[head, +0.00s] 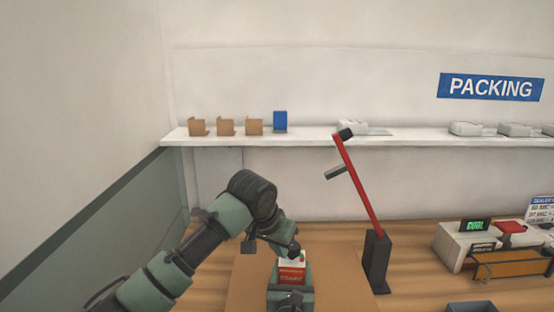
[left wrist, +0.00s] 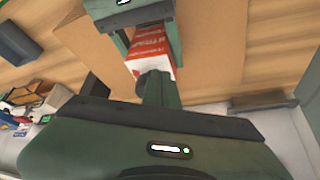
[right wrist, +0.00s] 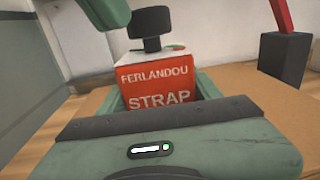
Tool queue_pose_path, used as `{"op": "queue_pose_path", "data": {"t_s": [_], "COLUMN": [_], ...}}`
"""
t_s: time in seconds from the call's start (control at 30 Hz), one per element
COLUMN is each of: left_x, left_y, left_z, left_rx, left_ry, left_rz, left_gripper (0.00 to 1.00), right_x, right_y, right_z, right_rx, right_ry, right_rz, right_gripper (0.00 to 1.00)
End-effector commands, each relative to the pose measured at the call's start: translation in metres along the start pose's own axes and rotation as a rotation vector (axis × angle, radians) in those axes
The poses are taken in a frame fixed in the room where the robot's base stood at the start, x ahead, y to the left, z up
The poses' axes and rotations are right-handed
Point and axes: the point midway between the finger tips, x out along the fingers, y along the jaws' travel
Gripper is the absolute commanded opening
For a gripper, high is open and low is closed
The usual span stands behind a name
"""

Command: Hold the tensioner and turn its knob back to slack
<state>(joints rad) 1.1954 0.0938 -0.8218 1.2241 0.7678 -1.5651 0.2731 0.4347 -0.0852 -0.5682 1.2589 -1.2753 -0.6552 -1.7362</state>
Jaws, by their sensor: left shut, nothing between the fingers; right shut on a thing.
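The tensioner is a red and white box marked "FERLANDOU STRAP" (right wrist: 158,88), upright, with a black knob (right wrist: 152,28) on top. It also shows in the head view (head: 291,277) and the left wrist view (left wrist: 150,48). My right gripper (head: 291,290) is shut on the box, with a finger on either side. My left gripper (left wrist: 160,92) is shut and empty, close to the knob (left wrist: 152,84).
A brown board (head: 245,285) lies on the wooden table under my grippers. A red arm on a dark post (head: 377,262) stands just right. A grey machine with a green display (head: 474,226) is farther right. A white shelf (head: 300,139) with small boxes runs along the wall.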

Motion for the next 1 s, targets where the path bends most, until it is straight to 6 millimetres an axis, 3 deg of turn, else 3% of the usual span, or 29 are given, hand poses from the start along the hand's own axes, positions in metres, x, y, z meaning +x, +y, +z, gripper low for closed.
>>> {"op": "queue_pose_path", "data": {"t_s": [1.0], "left_x": [0.0], "left_y": [0.019], "left_z": [-0.002], "left_rx": [0.002], "left_ry": [0.005], "left_rz": [0.005], "left_gripper": [0.0], "right_x": [-0.001], "right_y": [0.004], "right_z": [0.005], "right_rx": [-0.001], "right_ry": [-0.008], "right_rz": [0.009], "right_gripper": [0.0]}}
